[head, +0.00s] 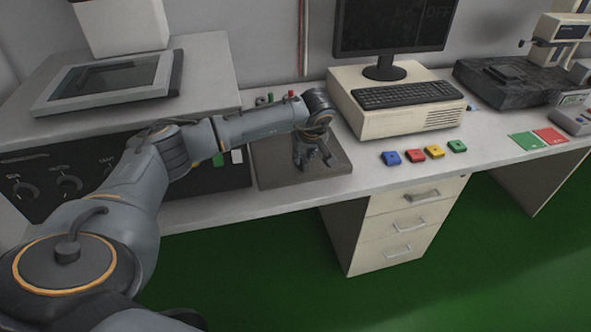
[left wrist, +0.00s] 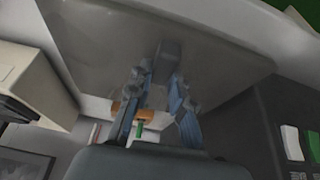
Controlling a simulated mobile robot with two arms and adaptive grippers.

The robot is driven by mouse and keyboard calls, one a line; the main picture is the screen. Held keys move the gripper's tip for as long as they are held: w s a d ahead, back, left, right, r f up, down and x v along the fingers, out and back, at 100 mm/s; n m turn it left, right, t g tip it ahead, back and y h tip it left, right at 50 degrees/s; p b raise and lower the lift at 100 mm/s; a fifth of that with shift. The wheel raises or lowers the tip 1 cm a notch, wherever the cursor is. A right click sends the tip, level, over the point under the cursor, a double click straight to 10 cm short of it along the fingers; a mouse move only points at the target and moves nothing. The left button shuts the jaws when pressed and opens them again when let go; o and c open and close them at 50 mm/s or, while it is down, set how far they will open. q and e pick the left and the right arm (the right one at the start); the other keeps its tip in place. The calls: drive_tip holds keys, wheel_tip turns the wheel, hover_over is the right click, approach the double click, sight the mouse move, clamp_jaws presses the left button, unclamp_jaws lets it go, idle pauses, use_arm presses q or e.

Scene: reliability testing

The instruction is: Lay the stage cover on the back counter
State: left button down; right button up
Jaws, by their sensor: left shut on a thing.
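The stage cover looks to be the flat grey-brown square plate (head: 278,172) on or just above the counter, between the dark cabinet and the computer. In the left wrist view the plate (left wrist: 100,35) fills much of the upper picture, with a small grey block (left wrist: 168,60) standing up from it. My left gripper (head: 318,160) reaches down over the plate's middle. In the left wrist view its fingers (left wrist: 158,95) are closed around the block. I cannot tell whether the plate's underside touches the counter. My right gripper is not in view.
The counter (head: 370,185) has a clear front strip. A beige computer (head: 395,115) with keyboard stands right of the plate. Several coloured blocks (head: 412,155) lie before it. The dark cabinet (head: 90,175) is on the left. A red button (head: 292,94) is behind the plate.

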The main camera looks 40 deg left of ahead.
use_arm(q)
drive_tip(key=shift+w+d+f, duration=0.25)
drive_tip(key=shift+f, duration=0.3)
drive_tip(key=f+b, duration=0.3)
drive_tip(key=shift+s+a+f, duration=0.15)
drive_tip(key=shift+s+f, duration=0.05)
drive_tip(key=shift+a+f, duration=0.1)
drive_tip(key=shift+r, duration=0.2)
drive_tip(key=shift+s+f, duration=0.1)
drive_tip(key=shift+f, duration=0.15)
drive_tip(key=c, duration=1.2)
unclamp_jaws()
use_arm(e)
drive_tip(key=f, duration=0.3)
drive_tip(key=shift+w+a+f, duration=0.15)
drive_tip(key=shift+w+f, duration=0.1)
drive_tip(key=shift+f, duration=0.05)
use_arm(q)
drive_tip(key=shift+r, duration=0.1)
